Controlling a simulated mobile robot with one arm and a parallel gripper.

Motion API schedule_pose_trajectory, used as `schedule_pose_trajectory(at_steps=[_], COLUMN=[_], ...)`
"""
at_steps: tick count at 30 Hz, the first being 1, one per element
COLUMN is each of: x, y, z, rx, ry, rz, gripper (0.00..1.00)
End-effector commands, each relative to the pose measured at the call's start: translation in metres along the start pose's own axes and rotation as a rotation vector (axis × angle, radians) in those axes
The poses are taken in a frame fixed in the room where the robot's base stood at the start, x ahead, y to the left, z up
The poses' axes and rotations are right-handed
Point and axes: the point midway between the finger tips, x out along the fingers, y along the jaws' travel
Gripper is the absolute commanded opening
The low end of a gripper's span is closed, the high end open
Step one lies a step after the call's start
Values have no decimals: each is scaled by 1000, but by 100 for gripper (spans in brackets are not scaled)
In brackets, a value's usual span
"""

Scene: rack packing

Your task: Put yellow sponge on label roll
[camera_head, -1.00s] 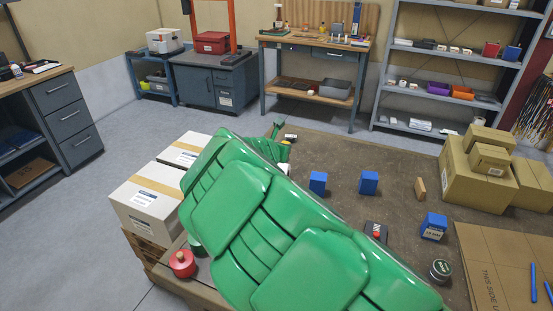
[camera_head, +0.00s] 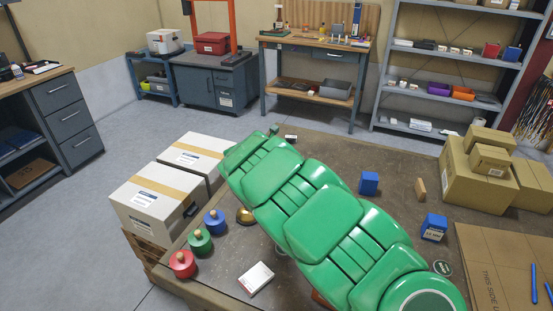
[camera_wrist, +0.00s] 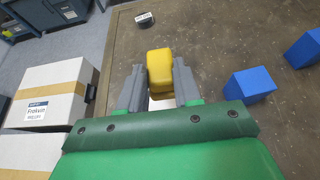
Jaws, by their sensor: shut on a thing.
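The yellow sponge (camera_wrist: 160,62) is between the two grey fingers of my gripper (camera_wrist: 160,76) in the wrist view. My gripper is shut on it and holds it over the brown table. A small dark round item with a white label (camera_wrist: 145,18) lies beyond the sponge; it may be the label roll, but I cannot tell for sure. A small dark and white item also shows in the head view (camera_head: 291,137), just past my arm. In the head view my green arm hides the gripper and the sponge.
White boxes (camera_head: 153,198) stand left of the table. Blue blocks (camera_head: 369,183) and a wooden block (camera_head: 420,188) are on its right half, before cardboard boxes (camera_head: 478,170). Red (camera_head: 183,265), green and blue knobbed weights line the left edge. A white packet (camera_head: 256,279) lies near the front.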

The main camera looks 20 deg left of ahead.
Motion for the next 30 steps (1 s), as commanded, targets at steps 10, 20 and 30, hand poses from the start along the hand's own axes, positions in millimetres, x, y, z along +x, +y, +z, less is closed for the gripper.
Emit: schedule_pose_trajectory(at_steps=[10, 20, 30], x=[11, 27, 28], y=[4, 4, 5], z=[-6, -35, -36], rx=[0, -3, -1], ry=[-1, 0, -1], rz=[-2, -3, -2], gripper=[0, 0, 0])
